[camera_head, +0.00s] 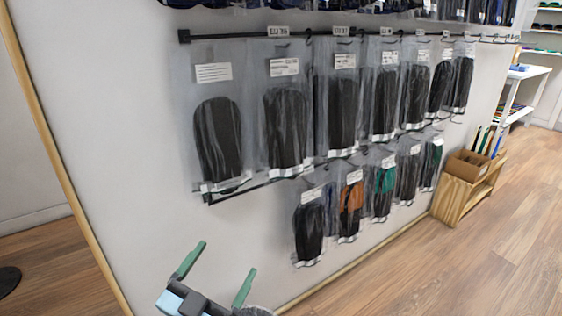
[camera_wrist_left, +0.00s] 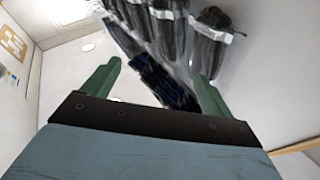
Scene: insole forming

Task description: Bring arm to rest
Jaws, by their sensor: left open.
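My left gripper (camera_head: 217,272) is at the bottom of the head view, in front of the white wall. Its two green fingers are spread apart with nothing between them. In the left wrist view the same gripper (camera_wrist_left: 157,90) shows open and empty, with bagged insoles hanging beyond its fingertips. My right gripper is in neither view.
Clear bags of dark insoles (camera_head: 343,105) hang in rows from black rails (camera_head: 240,36) on the wall. A wooden crate stand with a cardboard box (camera_head: 466,165) stands on the floor at right. A white shelf (camera_head: 530,73) is behind it. Wood floor at right is clear.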

